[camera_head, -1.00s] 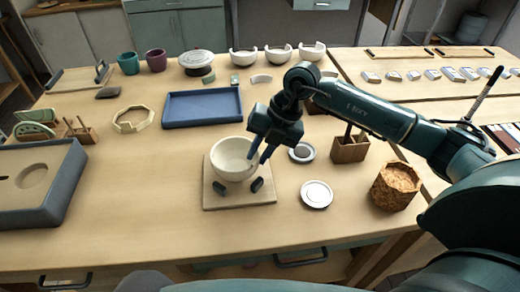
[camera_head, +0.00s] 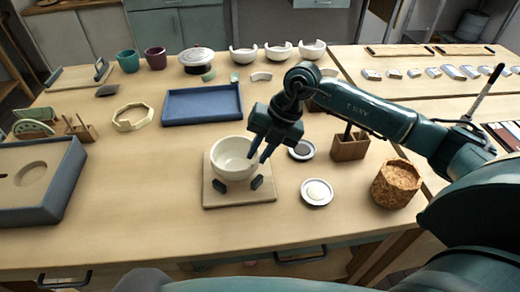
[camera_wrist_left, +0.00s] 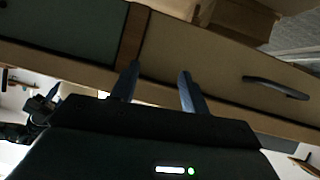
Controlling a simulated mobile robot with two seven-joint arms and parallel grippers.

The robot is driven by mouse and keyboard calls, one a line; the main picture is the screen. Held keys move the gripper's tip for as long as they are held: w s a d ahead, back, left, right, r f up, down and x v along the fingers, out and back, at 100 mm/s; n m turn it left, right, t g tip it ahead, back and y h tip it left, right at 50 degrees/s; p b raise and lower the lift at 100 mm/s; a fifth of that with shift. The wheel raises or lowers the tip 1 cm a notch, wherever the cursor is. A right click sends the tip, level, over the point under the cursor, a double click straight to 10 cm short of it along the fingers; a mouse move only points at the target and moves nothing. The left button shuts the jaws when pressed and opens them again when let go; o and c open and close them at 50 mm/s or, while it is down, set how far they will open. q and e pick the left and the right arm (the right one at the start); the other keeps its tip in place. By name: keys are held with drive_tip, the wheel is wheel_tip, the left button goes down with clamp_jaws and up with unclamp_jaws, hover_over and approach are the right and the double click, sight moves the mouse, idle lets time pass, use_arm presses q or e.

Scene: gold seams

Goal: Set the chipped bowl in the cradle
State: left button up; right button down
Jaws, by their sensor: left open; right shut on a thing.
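A cream-white bowl (camera_head: 231,170) sits upright at the cradle (camera_head: 240,198), a square pale wooden board with dark pads standing in front of the bowl. I cannot tell whether the bowl's underside touches the board. My right gripper (camera_head: 257,155) is shut on the bowl's right rim, one finger inside and one outside. No chip is clear on the rim; the fingers cover part of it. My left gripper (camera_wrist_left: 158,82) shows only in the left wrist view, open and empty, before a drawer front with a dark handle (camera_wrist_left: 275,88).
Two small round dishes (camera_head: 317,192) and (camera_head: 301,150), a wooden block (camera_head: 350,147) and a cork pot (camera_head: 396,184) stand right of the cradle. A blue tray (camera_head: 203,104) lies behind it. Several white bowls (camera_head: 278,52) line the back. The table's front is clear.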

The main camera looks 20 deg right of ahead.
drive_tip(key=shift+f+b, duration=0.45)
drive_tip(key=shift+f, duration=0.3)
idle(0.9)
drive_tip(key=c, duration=1.3)
unclamp_jaws()
drive_tip(key=shift+o, duration=0.7)
drive_tip(key=o, duration=0.4)
drive_tip(key=shift+r, duration=0.1)
wheel_tip(320, 180, up, 6)
drive_tip(key=p, duration=0.5)
